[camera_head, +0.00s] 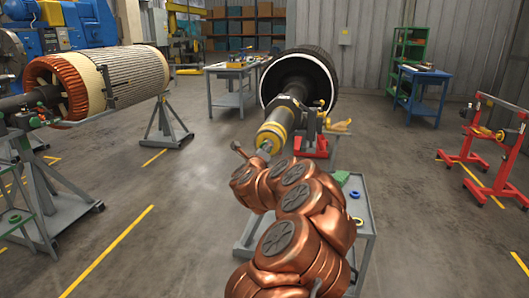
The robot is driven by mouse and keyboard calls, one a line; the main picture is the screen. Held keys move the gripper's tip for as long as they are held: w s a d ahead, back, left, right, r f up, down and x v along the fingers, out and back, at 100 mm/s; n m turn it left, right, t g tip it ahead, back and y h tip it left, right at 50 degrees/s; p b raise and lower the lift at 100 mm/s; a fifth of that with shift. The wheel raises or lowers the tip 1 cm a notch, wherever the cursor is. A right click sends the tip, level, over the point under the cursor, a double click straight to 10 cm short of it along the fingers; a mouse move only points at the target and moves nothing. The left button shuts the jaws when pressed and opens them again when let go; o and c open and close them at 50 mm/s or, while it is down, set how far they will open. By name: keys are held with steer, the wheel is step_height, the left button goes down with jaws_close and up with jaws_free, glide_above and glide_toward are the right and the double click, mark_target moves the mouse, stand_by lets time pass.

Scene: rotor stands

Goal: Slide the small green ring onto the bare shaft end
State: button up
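The shaft (273,131) sticks out toward me from the dark rotor (298,77), with a yellow band near its end. A small green patch, likely the green ring (267,146), shows right at the shaft's near end. I cannot tell whether it is around the shaft or just in front of it. My copper-coloured arm reaches up from the bottom right to this end. My gripper (252,156) is close to the shaft end, mostly hidden by my own wrist. Its fingers are too small and covered to show whether they are open or shut.
A grey cart (368,215) stands right of my arm, with a blue ring (355,194), a yellow ring (358,221) and a green piece (341,177) on it. A large copper-wound rotor (130,75) rests on stands at left. A red stand (485,150) is at right. Floor between is clear.

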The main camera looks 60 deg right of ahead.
steer(key=o, duration=1.6)
steer(key=shift+b+v, duration=1.95)
steer(key=shift+v, duration=2.55)
